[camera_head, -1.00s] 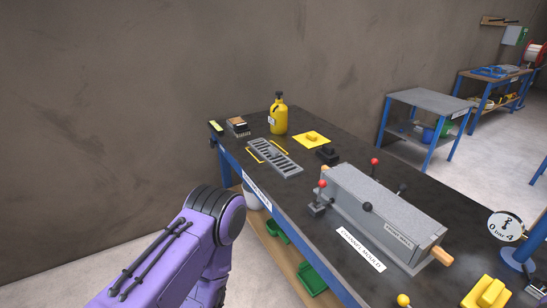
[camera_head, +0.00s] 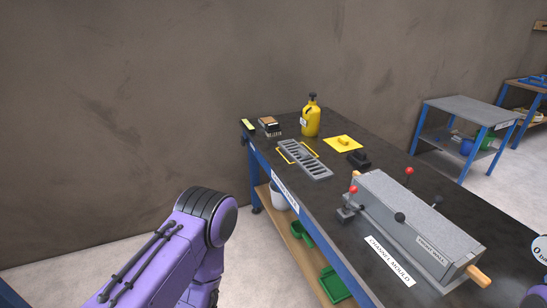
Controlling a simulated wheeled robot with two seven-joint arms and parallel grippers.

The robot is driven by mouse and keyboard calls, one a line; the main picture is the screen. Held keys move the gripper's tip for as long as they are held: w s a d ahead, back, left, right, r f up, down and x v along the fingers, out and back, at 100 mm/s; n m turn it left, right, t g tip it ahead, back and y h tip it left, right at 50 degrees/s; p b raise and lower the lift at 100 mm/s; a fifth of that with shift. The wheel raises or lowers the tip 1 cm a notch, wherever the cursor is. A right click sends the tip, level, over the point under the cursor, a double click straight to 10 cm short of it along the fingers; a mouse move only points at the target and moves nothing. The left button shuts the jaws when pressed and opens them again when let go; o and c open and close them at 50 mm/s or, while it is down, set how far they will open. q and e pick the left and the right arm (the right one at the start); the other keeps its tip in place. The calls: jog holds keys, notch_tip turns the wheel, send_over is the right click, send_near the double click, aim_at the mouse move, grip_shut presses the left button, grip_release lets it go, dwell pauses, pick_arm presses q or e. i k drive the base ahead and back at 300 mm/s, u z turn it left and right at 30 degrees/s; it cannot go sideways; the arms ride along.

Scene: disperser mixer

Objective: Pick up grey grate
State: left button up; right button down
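The grey grate (camera_head: 304,161) is a flat slotted plate lying on the dark top of the workbench (camera_head: 325,210), near its left edge. It lies partly over a yellow outline (camera_head: 283,154) marked on the bench top. A purple link of my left arm shows at the lower left, apart from the bench and the grate. Neither of my grippers is in view, so their states do not show.
A yellow bottle (camera_head: 311,118), a brush (camera_head: 269,126), a yellow float (camera_head: 343,143) and a black block (camera_head: 359,159) stand around the grate. A grey channel mould (camera_head: 415,225) with red and black knobs fills the bench's near right. Green bins (camera_head: 333,284) sit on the lower shelf.

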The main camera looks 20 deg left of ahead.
aim_at(303, 152)
jog(key=u, duration=1.55)
jog(key=i, duration=3.45)
jog(key=z, duration=1.85)
